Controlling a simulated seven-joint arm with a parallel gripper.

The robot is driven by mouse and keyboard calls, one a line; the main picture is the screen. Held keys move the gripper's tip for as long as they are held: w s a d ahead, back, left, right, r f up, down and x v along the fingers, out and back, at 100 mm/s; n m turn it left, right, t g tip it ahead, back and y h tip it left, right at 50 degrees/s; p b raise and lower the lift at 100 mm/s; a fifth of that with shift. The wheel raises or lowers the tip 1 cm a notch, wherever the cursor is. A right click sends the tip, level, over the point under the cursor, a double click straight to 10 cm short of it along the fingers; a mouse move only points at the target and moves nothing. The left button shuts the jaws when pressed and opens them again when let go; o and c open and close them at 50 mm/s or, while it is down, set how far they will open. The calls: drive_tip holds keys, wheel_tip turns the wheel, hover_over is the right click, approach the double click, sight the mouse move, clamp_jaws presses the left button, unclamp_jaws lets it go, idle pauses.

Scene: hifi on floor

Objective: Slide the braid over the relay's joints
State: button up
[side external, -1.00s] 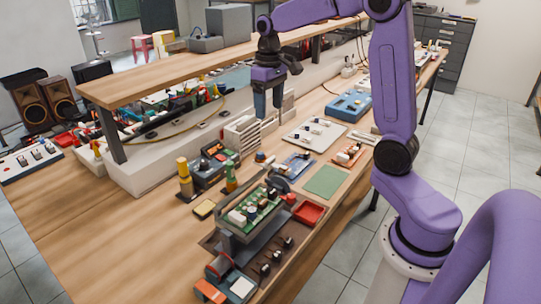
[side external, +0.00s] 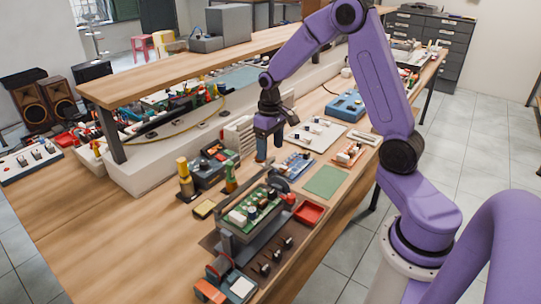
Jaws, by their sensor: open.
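A green circuit board (side external: 248,211) is held tilted in a grey stand near the front of the bench. It carries white and dark parts; which one is the relay is too small to tell. I cannot pick out the braid for certain. My gripper (side external: 269,150) points down, open, low over the bench behind the board and left of a blue circuit board (side external: 297,164). Its fingers hide the spot where a small white, orange and blue item lay. Whether that item is between the fingers cannot be seen.
A green bottle (side external: 230,178) and a yellow-topped bottle (side external: 185,176) stand left of my gripper. A red tray (side external: 308,213) and a green mat (side external: 325,181) lie to the right. The overhead shelf (side external: 200,72) runs behind. The bench's front left is clear.

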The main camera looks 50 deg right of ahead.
sight(270, 159)
drive_tip(key=shift+f, duration=1.85)
clamp_jaws()
drive_tip(key=a, duration=1.1)
drive_tip(key=shift+a, duration=0.15)
unclamp_jaws()
drive_tip(key=shift+r, duration=0.1)
